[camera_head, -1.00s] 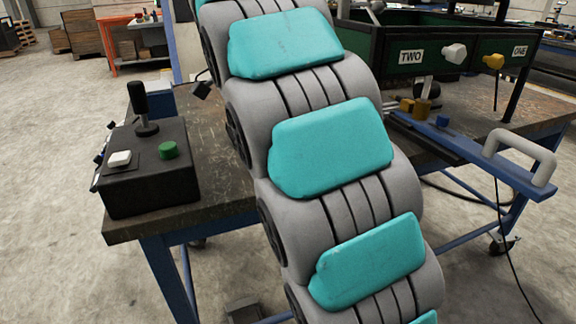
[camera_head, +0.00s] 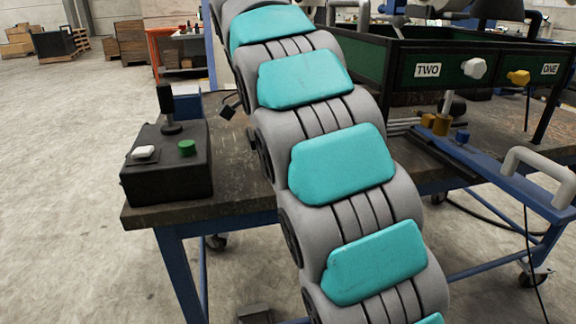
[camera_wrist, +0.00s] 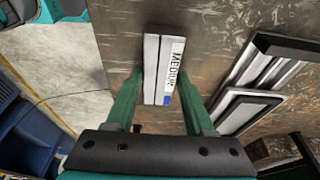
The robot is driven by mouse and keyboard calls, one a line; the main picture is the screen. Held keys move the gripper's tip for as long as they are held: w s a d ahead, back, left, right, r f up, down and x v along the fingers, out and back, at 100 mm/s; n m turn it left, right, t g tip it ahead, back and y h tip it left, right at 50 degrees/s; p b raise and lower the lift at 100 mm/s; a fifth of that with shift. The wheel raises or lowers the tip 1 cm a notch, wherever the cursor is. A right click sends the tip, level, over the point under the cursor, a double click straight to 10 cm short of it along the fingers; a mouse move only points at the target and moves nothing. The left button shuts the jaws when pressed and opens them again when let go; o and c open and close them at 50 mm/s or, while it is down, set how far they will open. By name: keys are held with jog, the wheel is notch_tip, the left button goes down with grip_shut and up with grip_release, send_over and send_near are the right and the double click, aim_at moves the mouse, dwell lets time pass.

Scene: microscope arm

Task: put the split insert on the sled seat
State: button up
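A pale grey block with a lengthwise split and a "MEDIUM" label (camera_wrist: 151,68) lies on the dark worktop in the wrist view; it looks like the split insert. My gripper (camera_wrist: 160,75) has two green fingers spread apart, with the tips on either side of the block. I cannot tell whether they touch it or are just above it. In the head view my own arm hides the gripper and the block. A blue beam with a pale handle (camera_head: 540,172) sticks out at the right of the bench; I cannot make out the sled seat for certain.
Grey-and-black slotted parts (camera_wrist: 245,108) lie right of the block. A black control box (camera_head: 165,180) with a lever and green button stands on the bench's left. A dark green drawer unit (camera_head: 400,68), marked TWO and ONE, stands at the back right.

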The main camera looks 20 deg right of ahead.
grip_shut()
dwell(0.9)
